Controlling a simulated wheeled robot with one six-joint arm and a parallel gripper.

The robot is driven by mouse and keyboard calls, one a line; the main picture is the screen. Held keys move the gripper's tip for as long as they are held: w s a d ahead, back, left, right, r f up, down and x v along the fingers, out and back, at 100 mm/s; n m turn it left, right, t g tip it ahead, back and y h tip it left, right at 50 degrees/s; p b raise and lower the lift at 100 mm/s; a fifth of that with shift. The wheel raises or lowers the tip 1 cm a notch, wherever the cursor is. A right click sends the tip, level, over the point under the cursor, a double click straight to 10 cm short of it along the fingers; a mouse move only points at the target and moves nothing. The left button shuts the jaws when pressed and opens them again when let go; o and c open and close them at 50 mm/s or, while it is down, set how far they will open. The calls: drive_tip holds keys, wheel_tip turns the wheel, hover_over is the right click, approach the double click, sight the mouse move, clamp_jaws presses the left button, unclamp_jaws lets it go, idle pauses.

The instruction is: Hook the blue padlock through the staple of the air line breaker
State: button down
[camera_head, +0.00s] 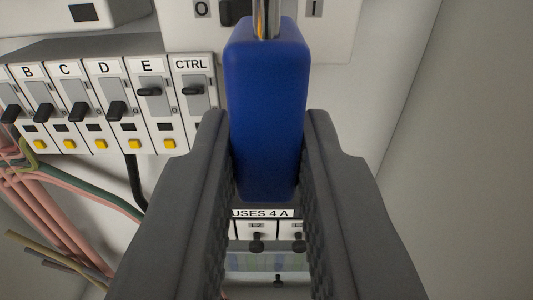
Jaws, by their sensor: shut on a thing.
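The blue padlock (266,110) is in the middle of the view, upright, with its body between the two dark fingers of my gripper (267,160). My gripper is shut on it. Its metal shackle (267,18) points up and runs out of the top edge of the picture, so its upper end is hidden. I cannot tell which breaker is the air line breaker; no staple shows clearly. A row of breakers lettered B, C, D, E (150,95) and CTRL (191,100) stands to the left of the padlock.
Behind the padlock at the top is a white panel (330,35) marked O and I, with a dark switch (234,12). Below is a fuse row (262,229), partly covered by my gripper. Pink, green and black wires (60,190) hang at the left. A bare cabinet wall (460,150) is on the right.

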drive_tip(key=shift+w+f, duration=0.15)
drive_tip(key=shift+w, duration=2.95)
drive_tip(key=shift+w, duration=1.6)
idle(1.4)
drive_tip(key=shift+f, duration=0.9)
idle(1.0)
